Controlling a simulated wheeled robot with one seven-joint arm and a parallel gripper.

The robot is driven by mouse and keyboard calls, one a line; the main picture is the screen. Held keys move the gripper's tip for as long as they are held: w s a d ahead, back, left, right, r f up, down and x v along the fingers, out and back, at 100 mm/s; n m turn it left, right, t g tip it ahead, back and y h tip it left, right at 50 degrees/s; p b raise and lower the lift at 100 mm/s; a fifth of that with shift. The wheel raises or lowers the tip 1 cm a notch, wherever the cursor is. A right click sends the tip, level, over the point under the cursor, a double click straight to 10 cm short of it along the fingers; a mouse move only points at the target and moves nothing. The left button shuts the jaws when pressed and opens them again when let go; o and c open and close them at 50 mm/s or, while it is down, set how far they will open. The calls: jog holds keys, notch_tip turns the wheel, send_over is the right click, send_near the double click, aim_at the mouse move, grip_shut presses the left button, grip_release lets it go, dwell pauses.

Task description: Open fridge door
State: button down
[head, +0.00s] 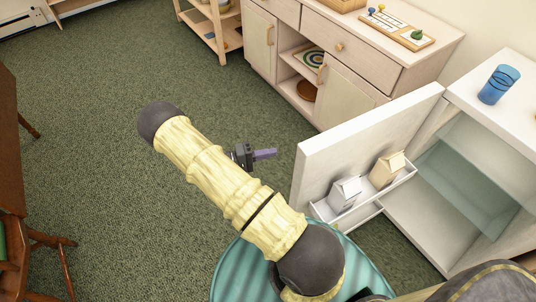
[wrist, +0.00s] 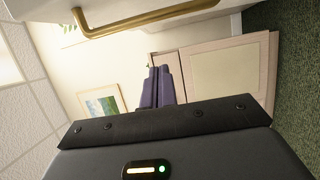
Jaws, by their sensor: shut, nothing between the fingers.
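The white fridge door (head: 362,137) stands wide open in the head view, swung out from the fridge body (head: 490,190) at the right. Its inner side faces the camera, and its door bin (head: 365,199) holds two cartons. My gripper (head: 272,154) is shut and empty, just left of the door's free edge and apart from it. In the wrist view my purple fingers (wrist: 158,88) are together. A brass bar handle (wrist: 135,20) on a white surface shows at the top there, apart from the fingers; it looks like the door's handle. The head view hides the door's outer face.
A pale cabinet (head: 330,50) with drawers stands behind the door. A blue cup (head: 498,85) stands on top of the fridge. A teal round stool or table (head: 232,270) is below my arm. A wooden chair (head: 40,240) is at the left. The green carpet between is clear.

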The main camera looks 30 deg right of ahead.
jog(key=x, duration=0.8)
jog(key=s+a+p, duration=0.1)
jog(key=s+a, duration=0.1)
jog(key=s, duration=0.1)
jog(key=shift+a, duration=0.4)
